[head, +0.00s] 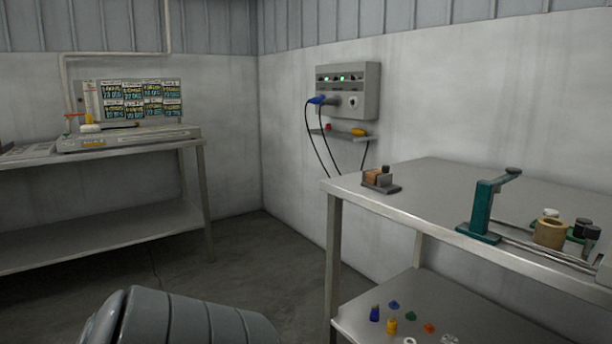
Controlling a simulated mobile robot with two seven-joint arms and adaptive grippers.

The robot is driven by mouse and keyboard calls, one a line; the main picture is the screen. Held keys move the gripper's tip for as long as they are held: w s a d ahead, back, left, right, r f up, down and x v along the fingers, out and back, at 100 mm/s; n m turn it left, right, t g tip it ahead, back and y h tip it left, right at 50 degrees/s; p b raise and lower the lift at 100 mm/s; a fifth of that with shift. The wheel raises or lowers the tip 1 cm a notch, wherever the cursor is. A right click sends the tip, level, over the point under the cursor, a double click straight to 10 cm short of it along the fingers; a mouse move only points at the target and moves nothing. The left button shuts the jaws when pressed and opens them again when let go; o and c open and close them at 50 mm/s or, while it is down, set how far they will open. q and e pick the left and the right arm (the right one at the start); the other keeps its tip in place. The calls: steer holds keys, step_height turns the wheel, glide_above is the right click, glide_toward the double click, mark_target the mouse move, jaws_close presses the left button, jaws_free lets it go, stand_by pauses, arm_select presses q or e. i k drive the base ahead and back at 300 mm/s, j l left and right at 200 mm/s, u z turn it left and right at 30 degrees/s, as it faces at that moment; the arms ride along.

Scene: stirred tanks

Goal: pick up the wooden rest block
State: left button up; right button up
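A small brown block (373,177), wooden in colour, is at the far left corner of the right steel table (436,196). It looks like the wooden rest block. A dark grey stepped piece (386,182) is right beside it and partly in front of it; I cannot tell whether they touch. Neither of my grippers is in view.
A teal clamp stand (485,208), a tan ring-like piece (549,233) and dark-capped items (583,229) stand further right on the table. Small coloured parts (391,326) lie on its lower shelf. A control box (347,91) hangs on the wall. Floor (240,250) is clear between the tables.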

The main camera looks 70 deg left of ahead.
mark_target(371, 177)
steer(key=u, duration=1.8)
steer(key=z, duration=0.55)
steer(key=j+z, duration=0.35)
steer(key=i+j+z, duration=0.1)
steer(key=j+z, duration=0.6)
steer(key=k+j+z, duration=0.1)
steer(key=j, duration=0.25)
steer(key=j+z, duration=0.1)
steer(key=j, duration=0.25)
steer(key=k+j+z, duration=0.1)
steer(key=j, duration=0.25)
steer(key=k, duration=0.05)
